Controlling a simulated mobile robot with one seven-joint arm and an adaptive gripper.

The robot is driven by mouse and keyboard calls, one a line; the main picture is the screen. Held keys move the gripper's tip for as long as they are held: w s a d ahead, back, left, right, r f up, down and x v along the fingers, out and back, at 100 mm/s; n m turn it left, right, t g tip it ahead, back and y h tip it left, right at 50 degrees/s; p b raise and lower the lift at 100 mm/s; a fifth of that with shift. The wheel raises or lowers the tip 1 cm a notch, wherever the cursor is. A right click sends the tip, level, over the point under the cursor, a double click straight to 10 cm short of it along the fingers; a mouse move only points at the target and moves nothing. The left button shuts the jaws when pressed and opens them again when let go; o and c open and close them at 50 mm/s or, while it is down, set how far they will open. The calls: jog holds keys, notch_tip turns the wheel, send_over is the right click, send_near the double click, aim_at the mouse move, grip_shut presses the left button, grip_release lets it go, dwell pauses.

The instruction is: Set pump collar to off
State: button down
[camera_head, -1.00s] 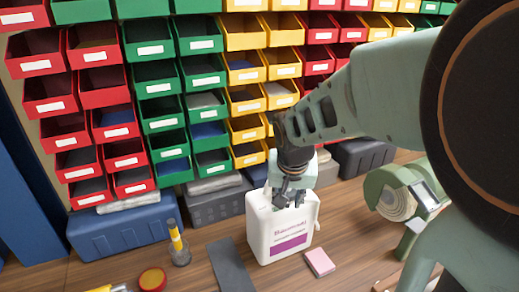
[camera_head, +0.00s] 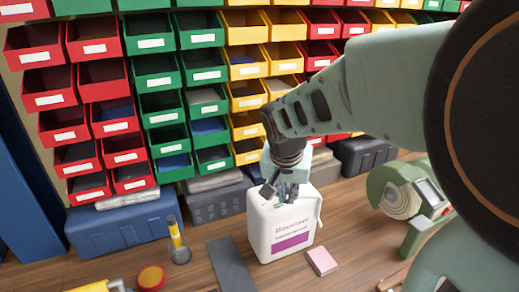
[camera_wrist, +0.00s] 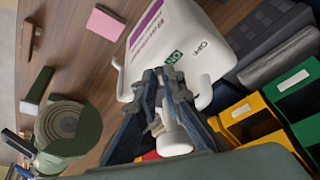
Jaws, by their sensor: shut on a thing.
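A white jug (camera_head: 265,238) with a purple label stands on the wooden bench; it also shows in the wrist view (camera_wrist: 195,28). Its top carries a green ON mark (camera_wrist: 175,57) and a dark OFF mark (camera_wrist: 200,47). A white pump head (camera_wrist: 173,138) shows between and below my fingers in the wrist view. My gripper (camera_head: 287,188) is over the jug's top, its fingers (camera_wrist: 165,92) shut around the pump at the collar. The fingers hide most of the collar, so I cannot tell its exact setting.
A pink pad (camera_head: 322,261) lies right of the jug and a dark grey strip (camera_head: 231,266) lies left. A green tape dispenser (camera_head: 395,195) stands at the right. A glass with a yellow-handled tool (camera_head: 178,245) is at the left. Bins fill the wall behind.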

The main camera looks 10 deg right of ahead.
jog(key=m+b, duration=0.1)
jog(key=a+m+h+b, duration=0.1)
jog(key=b, duration=0.1)
jog(key=shift+w+f+m, duration=0.3)
jog(key=m+b, duration=0.1)
jog(key=a+m+g+b, duration=0.1)
jog(key=shift+w+r+m+h, duration=0.1)
jog(key=shift+w+m+h, duration=0.2)
jog(key=shift+w+h, duration=0.1)
jog(key=m, duration=0.2)
jog(key=shift+w+a+r+m+g+h, duration=0.15)
jog(key=shift+w+a+m+g+h, duration=0.15)
jog(key=shift+w+g, duration=0.1)
jog(key=shift+w+a+m+g, duration=0.1)
jog(key=shift+w+m+g, duration=0.15)
jog(key=shift+m, duration=0.4)
jog(key=shift+w+a+m+g, duration=0.1)
jog(key=shift+w+m+g, duration=0.15)
jog(key=shift+m, duration=0.4)
jog(key=c, duration=2)
grip_release()
jog(key=shift+c, duration=0.2)
jog(key=shift+r, duration=0.15)
